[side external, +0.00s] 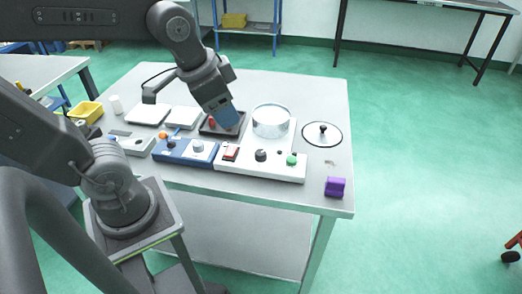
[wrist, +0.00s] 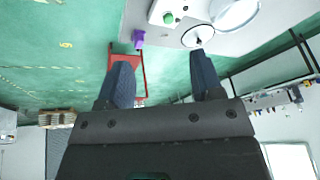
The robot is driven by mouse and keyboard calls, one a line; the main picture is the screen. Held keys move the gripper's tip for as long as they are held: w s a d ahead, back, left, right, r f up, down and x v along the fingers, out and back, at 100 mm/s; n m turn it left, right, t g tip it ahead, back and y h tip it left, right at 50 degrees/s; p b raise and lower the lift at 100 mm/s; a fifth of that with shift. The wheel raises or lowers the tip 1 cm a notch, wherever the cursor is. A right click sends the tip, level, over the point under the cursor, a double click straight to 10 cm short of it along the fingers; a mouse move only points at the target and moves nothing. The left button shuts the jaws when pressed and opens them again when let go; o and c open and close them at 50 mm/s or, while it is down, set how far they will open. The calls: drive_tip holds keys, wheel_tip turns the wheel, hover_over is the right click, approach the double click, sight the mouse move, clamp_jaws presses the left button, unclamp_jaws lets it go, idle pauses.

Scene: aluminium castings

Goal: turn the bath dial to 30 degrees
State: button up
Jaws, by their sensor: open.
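The bath is a clear round vessel (side external: 271,121) on a white control base (side external: 232,168). The base carries a red switch (side external: 231,152), a dark round dial (side external: 261,155) and a green button (side external: 292,160). The dial's angle is too small to read. My gripper (side external: 225,117) is above the table, left of the vessel and behind the dial, apart from it. In the wrist view my gripper (wrist: 161,60) is open, with nothing between its fingers.
A blue unit (side external: 185,152) with a grey knob stands left of the base. A dark tray (side external: 207,126) with a red item lies under my gripper. A round lid (side external: 322,134) and a purple block (side external: 335,187) are at right. White plates and a yellow bin (side external: 86,111) are at left.

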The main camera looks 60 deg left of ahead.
drive_tip(key=w+a+f+m+g, duration=0.3)
drive_tip(key=w+m, duration=0.2)
drive_tip(key=w, duration=0.2)
drive_tip(key=m+g, duration=0.2)
drive_tip(key=m, duration=0.4)
approach(261, 152)
drive_tip(key=f, duration=0.9)
drive_tip(key=shift+s+a+f, duration=0.15)
drive_tip(key=shift+s+f, duration=0.05)
drive_tip(key=shift+f, duration=0.05)
drive_tip(key=c, duration=0.9)
